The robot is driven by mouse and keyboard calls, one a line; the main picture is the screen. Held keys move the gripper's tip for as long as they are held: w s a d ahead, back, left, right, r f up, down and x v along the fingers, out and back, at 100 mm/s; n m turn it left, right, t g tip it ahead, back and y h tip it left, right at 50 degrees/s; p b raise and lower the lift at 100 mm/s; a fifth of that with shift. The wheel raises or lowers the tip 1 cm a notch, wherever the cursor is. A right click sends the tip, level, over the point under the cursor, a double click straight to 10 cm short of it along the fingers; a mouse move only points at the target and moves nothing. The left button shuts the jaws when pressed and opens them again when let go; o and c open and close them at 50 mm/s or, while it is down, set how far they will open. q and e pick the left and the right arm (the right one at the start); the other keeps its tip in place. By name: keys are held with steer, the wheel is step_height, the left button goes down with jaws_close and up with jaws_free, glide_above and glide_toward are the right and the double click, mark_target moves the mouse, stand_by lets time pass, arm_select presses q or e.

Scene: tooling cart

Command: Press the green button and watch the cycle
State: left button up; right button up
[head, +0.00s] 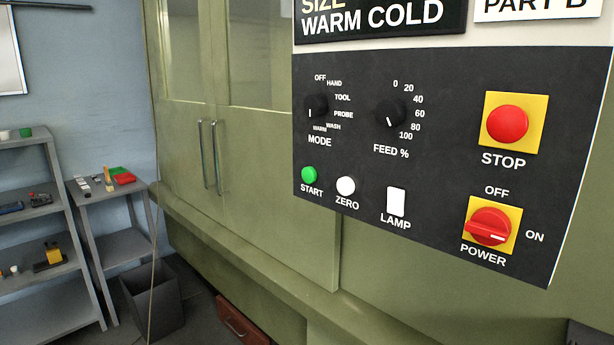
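The green START button (309,174) is at the lower left of a dark control panel (445,165). Beside it are the white ZERO button (346,186) and a white LAMP rocker (396,202). Above are the black MODE knob (317,106) and FEED knob (390,115). At the right are the red STOP button (507,124) and the red POWER switch (490,227), its white mark toward ON. The olive machine's doors (228,135) at the left look closed. Neither of my grippers is in the head view.
A grey shelf (35,220) with small items stands at the far left, next to a small grey stand (108,190). A dark bin (153,300) and a reddish-brown box (240,322) are on the floor. The space before the panel is clear.

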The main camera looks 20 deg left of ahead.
arm_select(q)
jaws_close()
stand_by(1.4)
